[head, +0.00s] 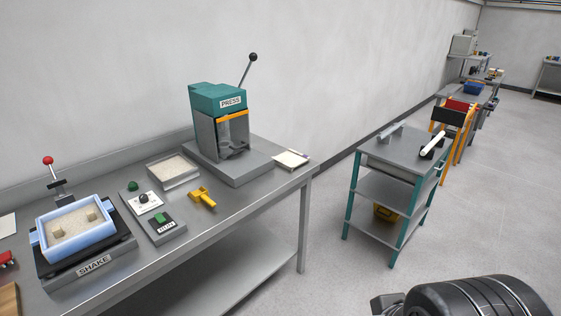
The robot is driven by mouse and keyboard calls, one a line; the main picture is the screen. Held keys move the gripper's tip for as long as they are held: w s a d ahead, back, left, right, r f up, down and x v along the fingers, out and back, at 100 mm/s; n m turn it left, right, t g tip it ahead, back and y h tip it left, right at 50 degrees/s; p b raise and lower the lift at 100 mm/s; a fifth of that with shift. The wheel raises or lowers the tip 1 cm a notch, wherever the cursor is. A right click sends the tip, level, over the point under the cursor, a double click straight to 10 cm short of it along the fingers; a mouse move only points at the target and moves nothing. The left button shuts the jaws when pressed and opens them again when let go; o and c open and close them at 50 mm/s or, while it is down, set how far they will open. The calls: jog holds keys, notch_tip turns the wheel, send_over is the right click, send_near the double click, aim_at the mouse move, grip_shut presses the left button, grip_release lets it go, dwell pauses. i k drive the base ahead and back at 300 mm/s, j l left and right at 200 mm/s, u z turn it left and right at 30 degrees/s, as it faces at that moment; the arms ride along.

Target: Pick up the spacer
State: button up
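No label marks a spacer, so I cannot tell for sure which thing it is. A small yellow piece with a handle-like end (202,198) lies on the grey workbench (222,233), in front of the press, and may be the spacer. Nothing touches it from above. The teal and grey press (217,121) stands at the back of the bench with its lever raised. My gripper's fingers do not show; only a dark rounded part, likely of my own body, fills the bottom right corner.
A blue-rimmed sand tray (48,240) sits on the shake unit (96,265) at left. A teal-legged cart (384,155) stands right of the bench, with open floor between.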

aim_at(57, 230)
jog(key=u, duration=1.65)
jog(key=i+j+z, duration=0.25)
jog(key=i, duration=0.45)
jog(key=i+j+z, duration=0.3)
jog(key=i, duration=0.35)
jog(key=i+j+z, duration=0.25)
jog(key=i+j, duration=0.3)
jog(key=i, duration=0.1)
